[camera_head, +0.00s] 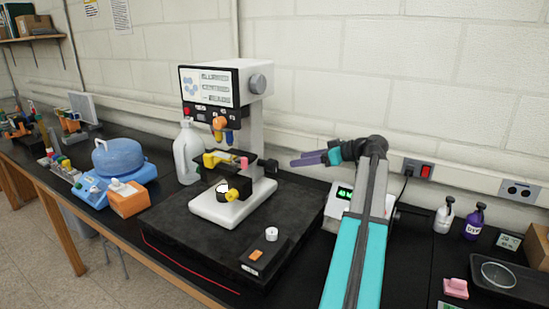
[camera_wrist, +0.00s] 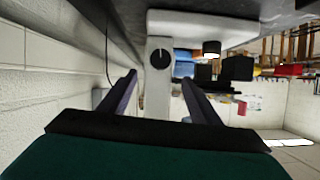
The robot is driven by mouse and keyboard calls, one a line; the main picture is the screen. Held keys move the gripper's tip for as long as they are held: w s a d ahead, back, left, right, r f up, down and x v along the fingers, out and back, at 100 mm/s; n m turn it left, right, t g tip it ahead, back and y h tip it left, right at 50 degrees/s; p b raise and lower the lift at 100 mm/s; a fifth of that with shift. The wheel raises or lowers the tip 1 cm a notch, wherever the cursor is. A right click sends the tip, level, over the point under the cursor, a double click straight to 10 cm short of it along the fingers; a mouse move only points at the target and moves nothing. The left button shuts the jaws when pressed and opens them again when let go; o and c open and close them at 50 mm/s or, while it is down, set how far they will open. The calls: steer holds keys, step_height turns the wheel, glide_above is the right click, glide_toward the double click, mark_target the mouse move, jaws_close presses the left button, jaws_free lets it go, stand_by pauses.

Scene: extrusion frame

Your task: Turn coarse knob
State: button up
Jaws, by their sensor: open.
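A white microscope-like instrument (camera_head: 249,120) with a screen stands on a dark slab. In the wrist view, which looks upside down, a round black knob (camera_wrist: 160,58) with a pale mark sits on its white column (camera_wrist: 158,95). I take this for the coarse knob. In the head view a dark knob-like part (camera_head: 269,166) shows low on the column's right side. My gripper (camera_head: 300,160) is to the right of the column, its purple fingers pointing at it. In the wrist view my gripper (camera_wrist: 160,82) is open and empty, with the knob between its fingertips in the picture, apparently still apart.
A small device with a green display (camera_head: 343,195) is below my arm. The wall (camera_head: 330,70) is close behind.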

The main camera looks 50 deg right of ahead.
mark_target(276, 164)
steer(key=shift+f, duration=0.1)
stand_by(0.4)
steer(key=p+x, duration=0.3)
steer(key=x, duration=0.9)
steer(key=shift+p+x, duration=0.45)
steer(key=shift+x, duration=0.5)
steer(key=shift+d, duration=0.1)
steer(key=c, duration=1)
